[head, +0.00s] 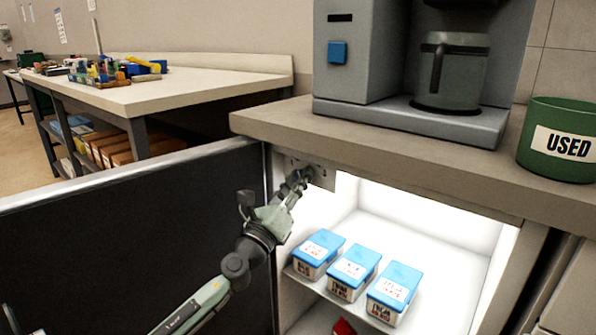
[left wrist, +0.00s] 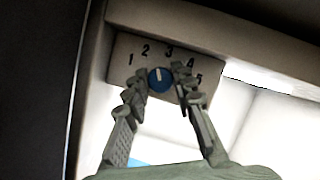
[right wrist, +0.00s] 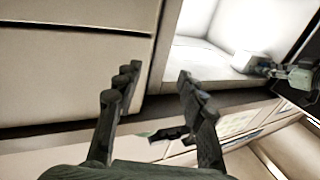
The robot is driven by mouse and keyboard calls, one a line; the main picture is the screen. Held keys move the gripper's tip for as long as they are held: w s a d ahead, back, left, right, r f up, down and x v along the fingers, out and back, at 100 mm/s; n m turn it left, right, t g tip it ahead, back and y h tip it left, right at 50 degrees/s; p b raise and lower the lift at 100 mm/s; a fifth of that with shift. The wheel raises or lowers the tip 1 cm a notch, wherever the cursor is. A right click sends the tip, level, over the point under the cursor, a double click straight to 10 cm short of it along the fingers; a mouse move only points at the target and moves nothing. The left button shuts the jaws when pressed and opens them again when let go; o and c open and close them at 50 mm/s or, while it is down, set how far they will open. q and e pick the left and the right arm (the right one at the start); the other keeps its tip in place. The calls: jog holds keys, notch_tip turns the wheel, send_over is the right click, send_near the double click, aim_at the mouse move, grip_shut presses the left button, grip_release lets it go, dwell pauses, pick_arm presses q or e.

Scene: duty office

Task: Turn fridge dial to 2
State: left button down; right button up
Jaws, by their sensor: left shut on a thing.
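The fridge dial (left wrist: 160,79) is a small blue knob with a white pointer line, on a pale panel numbered 1 to 5. The pointer is turned upward, slightly left, between 2 and 3. My left gripper (left wrist: 158,88) has its fingers on either side of the dial and is shut on it. In the head view my left gripper (head: 303,176) reaches the dial panel (head: 322,173) at the fridge's upper left corner and hides the knob. My right gripper (right wrist: 157,76) is open and empty in the right wrist view, apart from the fridge.
The fridge door (head: 130,215) stands open at the left. Several blue-lidded boxes (head: 355,268) sit on the lit shelf. Above are the counter (head: 270,120), a coffee machine (head: 355,60) and a green USED container (head: 535,165). A cluttered workbench (head: 180,90) stands behind.

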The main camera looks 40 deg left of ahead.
pick_arm(q)
jog(key=shift+n+g+y+p, duration=0.4)
jog(key=shift+n+y+p, duration=0.6)
jog(key=shift+n, duration=0.7)
pick_arm(e)
jog(key=s+d+f+g+h, duration=0.2)
jog(key=d+f+g+h, duration=0.2)
jog(key=f, duration=0.7)
jog(key=shift+d+f+m+g, duration=0.35)
jog(key=shift+d+g, duration=0.75)
jog(key=shift+d, duration=0.5)
pick_arm(q)
jog(key=shift+r, duration=0.1)
jog(key=c, duration=1.3)
grip_release()
jog(key=v, duration=1.2)
jog(key=shift+a, duration=0.1)
